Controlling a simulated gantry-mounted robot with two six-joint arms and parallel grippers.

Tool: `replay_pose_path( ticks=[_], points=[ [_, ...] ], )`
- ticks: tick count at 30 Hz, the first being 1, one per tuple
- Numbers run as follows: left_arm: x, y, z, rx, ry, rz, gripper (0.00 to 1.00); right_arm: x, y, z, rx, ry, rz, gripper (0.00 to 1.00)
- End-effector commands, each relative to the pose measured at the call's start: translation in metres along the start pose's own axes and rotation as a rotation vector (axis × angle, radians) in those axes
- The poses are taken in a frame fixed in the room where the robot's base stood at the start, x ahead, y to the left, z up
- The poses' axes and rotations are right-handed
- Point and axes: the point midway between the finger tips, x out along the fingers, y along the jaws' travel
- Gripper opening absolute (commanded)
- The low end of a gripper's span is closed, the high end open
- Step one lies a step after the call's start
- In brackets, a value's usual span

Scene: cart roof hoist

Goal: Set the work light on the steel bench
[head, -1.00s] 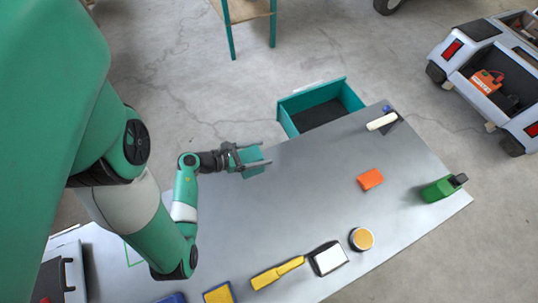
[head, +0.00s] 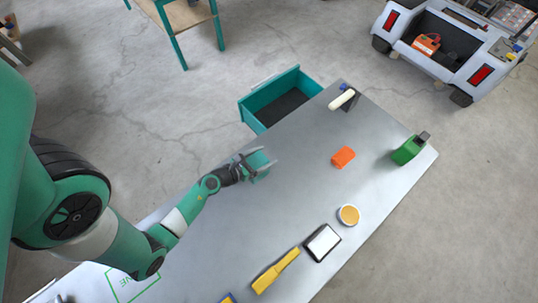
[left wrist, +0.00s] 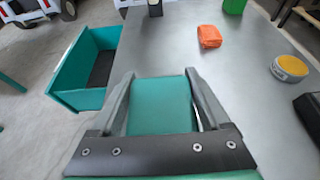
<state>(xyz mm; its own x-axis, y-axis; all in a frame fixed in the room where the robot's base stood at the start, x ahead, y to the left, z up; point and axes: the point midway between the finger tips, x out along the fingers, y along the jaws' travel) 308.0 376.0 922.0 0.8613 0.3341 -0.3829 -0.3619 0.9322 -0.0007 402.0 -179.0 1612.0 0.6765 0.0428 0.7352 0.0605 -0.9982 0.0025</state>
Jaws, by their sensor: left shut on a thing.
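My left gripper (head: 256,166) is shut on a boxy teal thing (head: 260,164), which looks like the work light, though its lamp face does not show. In the left wrist view the teal thing (left wrist: 161,104) fills the space between the two fingers (left wrist: 161,100). It is at the far long edge of the steel bench (head: 240,225); I cannot tell whether it touches the top. My right gripper is not in view.
An orange block (head: 343,157), a green tool (head: 409,149), a round tin (head: 348,215), a black-framed white pad (head: 322,242) and a yellow-handled tool (head: 275,271) lie on the bench. A green outline (head: 133,283) marks its near left.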

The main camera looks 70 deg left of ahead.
Motion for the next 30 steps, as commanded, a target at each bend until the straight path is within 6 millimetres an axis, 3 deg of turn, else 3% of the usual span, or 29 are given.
replay_pose_path(
  ticks=[3,11,16,27,28,30],
  points=[
    [0.018,-0.005,-0.011,0.003,-0.002,-0.001,0.06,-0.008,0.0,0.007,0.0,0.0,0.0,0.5],
    [0.028,-0.008,-0.017,0.001,-0.002,0.0,0.06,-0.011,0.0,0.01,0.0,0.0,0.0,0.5],
    [0.041,-0.008,-0.046,0.0,-0.002,0.003,0.06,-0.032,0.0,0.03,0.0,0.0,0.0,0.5],
    [0.041,-0.008,-0.047,0.0,-0.002,0.002,0.06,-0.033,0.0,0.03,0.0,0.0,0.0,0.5],
    [0.041,-0.008,-0.048,0.0,0.0,0.002,0.82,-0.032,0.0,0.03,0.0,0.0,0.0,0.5],
    [0.04,-0.008,-0.047,0.001,0.0,0.002,0.94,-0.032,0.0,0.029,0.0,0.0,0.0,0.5]
  ],
)
